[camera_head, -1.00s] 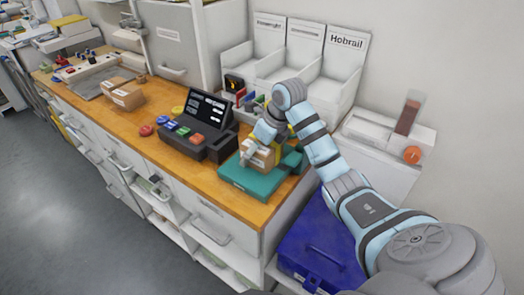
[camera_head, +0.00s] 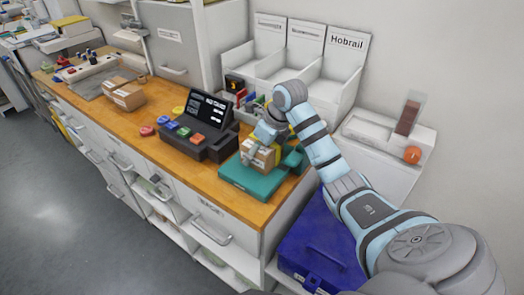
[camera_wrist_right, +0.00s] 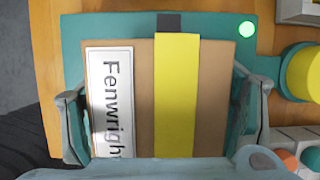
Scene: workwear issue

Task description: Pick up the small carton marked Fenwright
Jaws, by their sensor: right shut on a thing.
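The small carton marked Fenwright (camera_wrist_right: 140,110) is brown, with a white label and a yellow band. It also shows in the head view (camera_head: 259,156), at the teal pad (camera_head: 237,180) on the wooden counter. My right gripper (camera_wrist_right: 163,118) has one finger on each side of the carton and is shut on it. Whether the carton touches the pad or hangs just above it, I cannot tell. In the wrist view the pad (camera_wrist_right: 75,45) lies beneath the carton and shows a lit green dot. My left gripper is not in view.
A dark terminal (camera_head: 211,110) with coloured buttons stands left of the pad. Other brown cartons (camera_head: 128,97) lie farther left on the counter (camera_head: 100,105). White bins (camera_head: 333,75), one marked Hobrail, stand behind. A blue box (camera_head: 318,240) is below on the right.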

